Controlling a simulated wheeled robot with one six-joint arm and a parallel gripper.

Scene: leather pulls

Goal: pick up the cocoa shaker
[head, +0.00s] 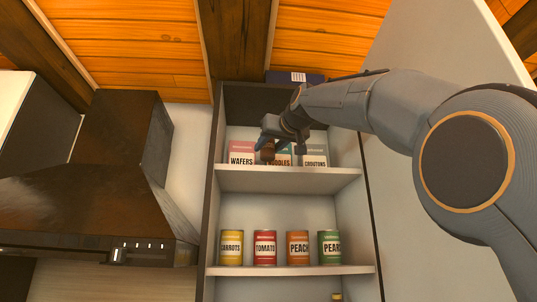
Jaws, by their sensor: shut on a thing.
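The cocoa shaker (267,150) shows as a small brown thing at the upper shelf, in front of the boxes. My gripper (270,141) is shut on it, reaching in from the right. The fingers hide the upper part of the shaker. I cannot tell whether its base touches the shelf or is lifted off it.
The upper shelf (290,179) holds boxes of wafers (241,158), noodles (283,161) and croutons (314,157) close behind my gripper. Several cans, including tomato (265,248), stand on the shelf below. A dark range hood (100,190) is at left, a pale panel (400,190) at right.

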